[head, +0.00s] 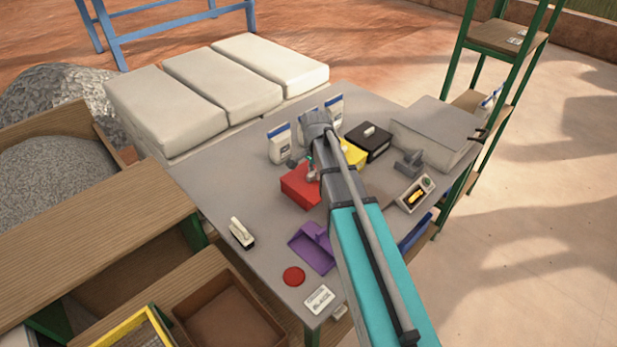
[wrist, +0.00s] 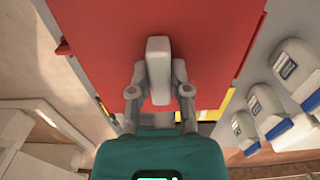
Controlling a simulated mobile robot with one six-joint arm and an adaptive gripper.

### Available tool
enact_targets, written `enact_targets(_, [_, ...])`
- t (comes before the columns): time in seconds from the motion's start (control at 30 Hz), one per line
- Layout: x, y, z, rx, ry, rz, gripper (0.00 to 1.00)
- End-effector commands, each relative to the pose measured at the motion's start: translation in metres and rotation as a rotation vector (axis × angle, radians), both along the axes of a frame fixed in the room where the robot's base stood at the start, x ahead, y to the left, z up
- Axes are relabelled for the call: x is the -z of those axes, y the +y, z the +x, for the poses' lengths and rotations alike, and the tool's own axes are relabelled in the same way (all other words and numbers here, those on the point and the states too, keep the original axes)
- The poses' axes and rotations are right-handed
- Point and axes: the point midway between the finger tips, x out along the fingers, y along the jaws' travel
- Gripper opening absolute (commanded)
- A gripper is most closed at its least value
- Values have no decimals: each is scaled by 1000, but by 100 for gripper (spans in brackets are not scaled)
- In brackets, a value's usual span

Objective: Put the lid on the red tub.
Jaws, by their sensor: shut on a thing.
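A red box shape (head: 300,186), the red tub or its lid, sits near the middle of the grey table. My gripper (head: 311,172) is over it. In the wrist view a flat red lid (wrist: 100,30) fills much of the picture, and my gripper (wrist: 160,92) is shut on its pale upright handle (wrist: 158,70). The join between lid and tub is hidden, so I cannot tell whether the lid rests on the tub. A yellow tub (head: 354,154) and a black tub (head: 368,141) with a pale handle stand behind, to the right.
White bags with blue bands (head: 280,143) stand behind the red tub. A purple scoop (head: 313,248), a red disc (head: 293,276), a white-handled brush (head: 241,233) and a device with a lit display (head: 414,194) lie around.

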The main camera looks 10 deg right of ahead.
Motion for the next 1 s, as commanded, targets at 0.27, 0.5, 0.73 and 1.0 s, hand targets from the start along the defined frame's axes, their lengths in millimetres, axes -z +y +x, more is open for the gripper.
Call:
enact_targets(0.27, [1, 0, 1, 1, 0, 0, 0])
enact_targets(0.5, [12, -1, 22, 1, 0, 0, 0])
enact_targets(0.73, [30, -3, 62, 1, 0, 0, 0])
enact_targets(1.0, [53, -4, 99, 1, 0, 0, 0])
